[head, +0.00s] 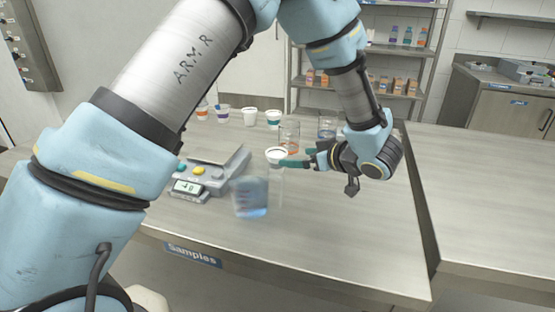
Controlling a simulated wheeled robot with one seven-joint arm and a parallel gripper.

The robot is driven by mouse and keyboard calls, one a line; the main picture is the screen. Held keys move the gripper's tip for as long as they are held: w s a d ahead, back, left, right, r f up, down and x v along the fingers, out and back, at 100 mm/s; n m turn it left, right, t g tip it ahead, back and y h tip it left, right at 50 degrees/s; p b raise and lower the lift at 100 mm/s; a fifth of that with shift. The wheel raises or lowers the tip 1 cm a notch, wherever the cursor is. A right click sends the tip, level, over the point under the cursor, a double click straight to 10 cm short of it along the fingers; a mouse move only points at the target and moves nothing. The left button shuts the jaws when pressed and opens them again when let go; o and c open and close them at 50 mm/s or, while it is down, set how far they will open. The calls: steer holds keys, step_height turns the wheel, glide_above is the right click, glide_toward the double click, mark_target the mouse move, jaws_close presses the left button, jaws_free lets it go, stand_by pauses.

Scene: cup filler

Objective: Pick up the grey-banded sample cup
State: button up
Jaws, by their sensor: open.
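A white cup (276,153) with a dark-looking inside stands mid-table in the head view, its lower part partly covered by my fingers. I cannot make out its band colour. My gripper (290,160) comes in from the right with its dark-green fingers at this cup. The jaws are open; whether they touch the cup or straddle it is unclear. More white cups stand at the back left: one with an orange band (202,113), one with a purple band (222,113), one with a teal band (273,118), and one whose band is hard to tell (250,117).
A scale (205,178) with a display stands left of the gripper. Glass with orange liquid (290,137) and blue liquid (327,127) stands behind the gripper. The table's front right (340,235) is clear.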

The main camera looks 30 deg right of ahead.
mark_target(276, 157)
steer(key=p+x, duration=0.1)
steer(key=x, duration=0.3)
steer(key=shift+w+a, duration=0.15)
steer(key=shift+w, duration=0.15)
steer(key=x, duration=0.1)
steer(key=p+x, duration=0.1)
steer(key=x, duration=0.1)
steer(key=p+x, duration=0.1)
steer(key=x, duration=0.1)
steer(key=shift+s+a+r, duration=0.1)
steer(key=shift+a, duration=0.2)
steer(key=shift+w+f, duration=0.25)
steer(key=shift+c, duration=0.2)
steer(key=c, duration=1.3)
steer(key=shift+r, duration=0.15)
